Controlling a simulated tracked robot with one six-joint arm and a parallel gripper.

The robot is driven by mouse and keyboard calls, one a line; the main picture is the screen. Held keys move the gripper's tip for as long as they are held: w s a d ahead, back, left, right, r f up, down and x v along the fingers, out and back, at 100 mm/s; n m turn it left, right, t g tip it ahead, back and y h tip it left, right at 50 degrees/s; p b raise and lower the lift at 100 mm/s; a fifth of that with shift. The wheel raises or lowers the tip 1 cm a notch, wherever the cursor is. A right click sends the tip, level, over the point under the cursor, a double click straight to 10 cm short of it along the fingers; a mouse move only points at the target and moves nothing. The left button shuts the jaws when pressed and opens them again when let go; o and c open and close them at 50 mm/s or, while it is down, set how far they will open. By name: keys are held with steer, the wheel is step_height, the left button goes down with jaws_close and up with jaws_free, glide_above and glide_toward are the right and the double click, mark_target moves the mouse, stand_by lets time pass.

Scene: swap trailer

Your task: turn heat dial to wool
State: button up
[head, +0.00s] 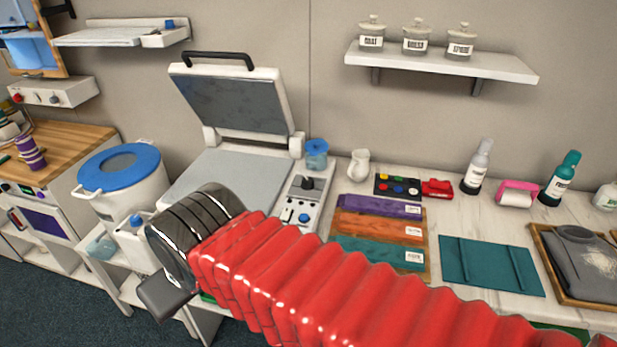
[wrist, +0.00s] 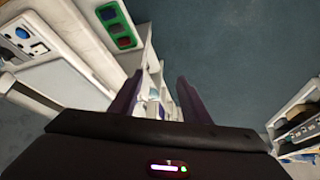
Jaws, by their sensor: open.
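The heat press (head: 228,178) stands open on the bench, its lid tilted up at the back. Its control panel (head: 296,205) on the right side bears a dark knob (head: 308,184) that looks like the dial, and a blue button nearer the front. Marks around the knob are too small to read, so I cannot tell its setting. The panel also shows at upper left in the wrist view (wrist: 14,24). My gripper (wrist: 160,84) is open and empty, pointing down past the bench edge toward the floor, apart from the panel.
A white bucket with a blue lid (head: 120,163) stands left of the press. Purple, orange and teal folded pieces (head: 378,230) lie right of the panel. A blue-topped jar (head: 317,153) stands behind it. Open floor (wrist: 225,60) lies below my gripper.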

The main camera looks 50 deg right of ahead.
steer(key=shift+o, duration=0.7)
steer(key=w+d+r+m+g, duration=0.1)
steer(key=w+d+r+m, duration=0.3)
steer(key=w+d+m, duration=0.4)
steer(key=shift+d+r+m, duration=0.2)
steer(key=shift+d+m, duration=0.5)
steer(key=shift+d, duration=0.15)
steer(key=m+y, duration=0.2)
steer(key=m, duration=2.1)
glide_above(308, 180)
steer(key=s+d, duration=0.2)
steer(key=s, duration=0.4)
step_height(308, 180, down, 5)
steer(key=shift+w, duration=0.25)
steer(key=shift+f+n, duration=0.2)
steer(key=shift+n, duration=0.1)
steer(key=x, duration=1.3)
steer(key=shift+d+f, duration=0.25)
steer(key=shift+f, duration=0.1)
steer(key=shift+c, duration=0.4)
